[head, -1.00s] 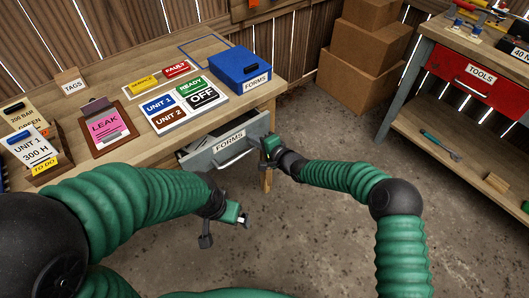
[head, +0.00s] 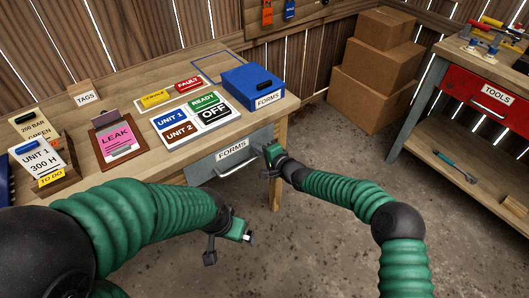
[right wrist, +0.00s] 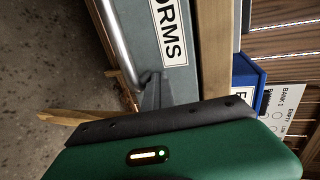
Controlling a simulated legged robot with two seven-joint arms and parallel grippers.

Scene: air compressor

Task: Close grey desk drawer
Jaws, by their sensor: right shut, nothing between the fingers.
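The grey desk drawer (head: 205,170) has a FORMS label and a bar handle (head: 238,169). Its front sits close under the desk top's front edge, and no drawer interior shows. My right gripper (head: 264,161) is shut and empty at the right end of the drawer front, beside the handle. I cannot tell whether it touches. In the right wrist view the grey front (right wrist: 172,85) and the handle (right wrist: 118,45) lie just beyond the gripper's dark edge. My left gripper (head: 238,241) hangs in front of the desk, away from the drawer; its jaw state is unclear.
The wooden desk (head: 85,185) carries a blue FORMS box (head: 253,88), a sign board (head: 195,117) and a clipboard (head: 118,140). Cardboard boxes (head: 372,75) stand behind. A bench with a red TOOLS drawer (head: 485,100) is at right. Floor between is clear.

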